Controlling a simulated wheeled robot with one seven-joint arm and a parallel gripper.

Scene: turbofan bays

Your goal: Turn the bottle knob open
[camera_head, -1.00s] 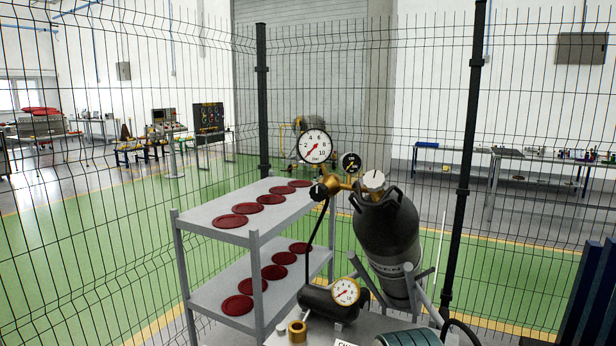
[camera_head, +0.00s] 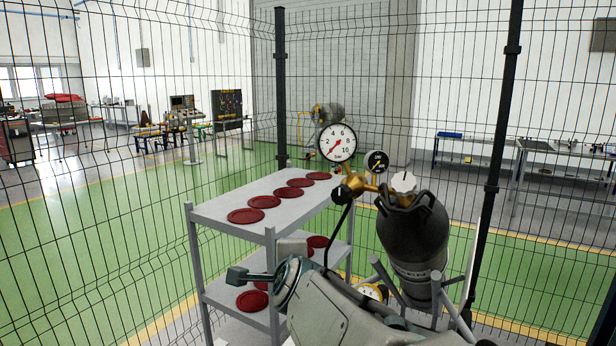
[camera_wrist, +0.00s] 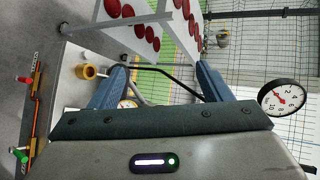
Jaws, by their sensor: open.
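The dark grey gas bottle (camera_head: 412,235) stands tilted in a metal cradle right of centre in the head view. A white knob (camera_head: 403,182) with a dark mark sits on its top valve. A brass regulator (camera_head: 362,183) joins the valve, with a black knob (camera_head: 342,194) at its left end. My gripper (camera_head: 258,261) is low in the head view, left of and below the bottle knob and apart from it. In the wrist view my gripper (camera_wrist: 160,74) has its two blue fingers wide apart with nothing held. The white knob is not visible in the wrist view.
A large white gauge (camera_head: 337,142) and a small black gauge (camera_head: 376,162) rise above the regulator. A grey shelf cart (camera_head: 225,228) with red discs stands left of the bottle. A wire fence with dark posts (camera_head: 281,90) is behind. My arm hides the bench front.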

